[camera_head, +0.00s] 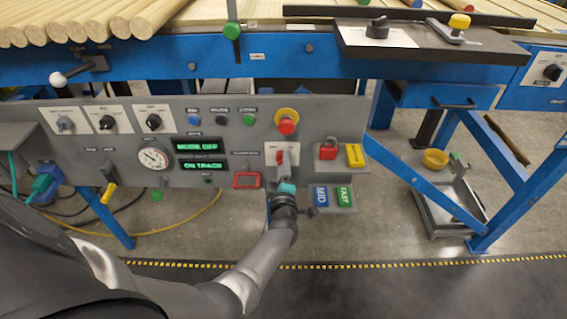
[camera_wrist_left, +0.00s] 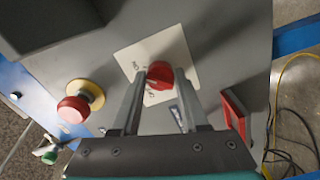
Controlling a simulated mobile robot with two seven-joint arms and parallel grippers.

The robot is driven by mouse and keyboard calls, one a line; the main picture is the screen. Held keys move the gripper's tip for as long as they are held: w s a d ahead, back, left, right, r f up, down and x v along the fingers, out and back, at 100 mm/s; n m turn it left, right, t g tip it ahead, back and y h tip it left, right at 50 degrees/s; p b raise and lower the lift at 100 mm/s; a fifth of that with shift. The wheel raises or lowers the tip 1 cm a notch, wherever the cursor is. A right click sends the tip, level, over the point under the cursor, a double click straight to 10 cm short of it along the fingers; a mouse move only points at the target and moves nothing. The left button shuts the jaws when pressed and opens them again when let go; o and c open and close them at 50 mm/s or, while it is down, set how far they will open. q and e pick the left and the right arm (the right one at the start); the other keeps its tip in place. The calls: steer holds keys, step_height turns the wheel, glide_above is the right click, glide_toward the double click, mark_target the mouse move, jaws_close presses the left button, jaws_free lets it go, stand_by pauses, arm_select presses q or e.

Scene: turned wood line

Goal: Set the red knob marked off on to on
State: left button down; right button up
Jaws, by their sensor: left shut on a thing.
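The red knob (camera_head: 281,157) sits on a white plate (camera_head: 293,148) on the grey control panel, below a red mushroom button. In the left wrist view the red knob (camera_wrist_left: 159,74) is between the two fingertips, and its white plate (camera_wrist_left: 178,50) carries dark lettering too small to read surely. My left gripper (camera_head: 284,166) reaches up to the knob from below. In the wrist view the left gripper (camera_wrist_left: 159,88) is shut on the knob. The fingers partly cover the plate, and I cannot tell exactly where the knob points. My right gripper is not in view.
A red mushroom button on a yellow base (camera_head: 287,122) is just above the knob. A red-framed box (camera_head: 247,180) is to its left, and a red padlock-like piece (camera_head: 328,150) to its right. Green displays (camera_head: 200,147) read MODE OFF and ON TRACK. MID (camera_head: 321,196) and FAST (camera_head: 344,195) blocks are lower right.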

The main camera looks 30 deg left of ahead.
arm_select(q)
steer(key=shift+m, duration=0.3)
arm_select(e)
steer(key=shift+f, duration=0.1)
arm_select(q)
steer(key=shift+c, duration=2.1)
jaws_free()
steer(key=p+v, duration=0.4)
steer(key=v, duration=1.1)
steer(key=shift+p, duration=0.4)
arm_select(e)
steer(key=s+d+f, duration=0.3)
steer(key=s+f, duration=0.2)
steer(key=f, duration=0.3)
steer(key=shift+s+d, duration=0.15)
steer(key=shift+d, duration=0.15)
arm_select(q)
steer(key=shift+d, duration=0.1)
